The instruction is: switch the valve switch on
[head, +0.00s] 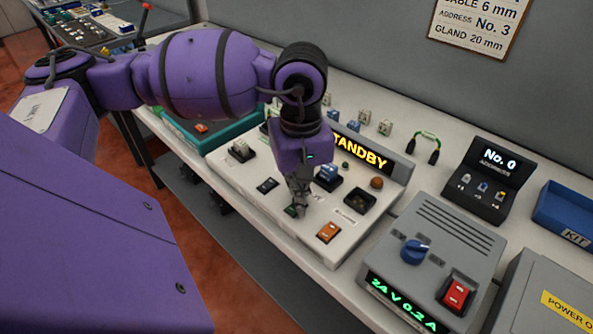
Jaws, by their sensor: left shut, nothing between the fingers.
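My left gripper (301,203) points down over the white panel (228,183), shut and empty. The gripper partly covers this switch. An orange switch (329,232) sits to its right and a dark switch (267,185) to its left. The labels are too small to read, so I cannot tell which is the valve switch or its position. The panel's display (360,151) reads STANDBY in yellow. My right gripper is not in view.
Right of the panel stands a grey power unit (434,231) with a blue knob (414,251) and red switch (456,295). Behind are a No. 0 display box (487,180) and a blue kit tray (567,211). A teal tray (212,137) lies left of the panel.

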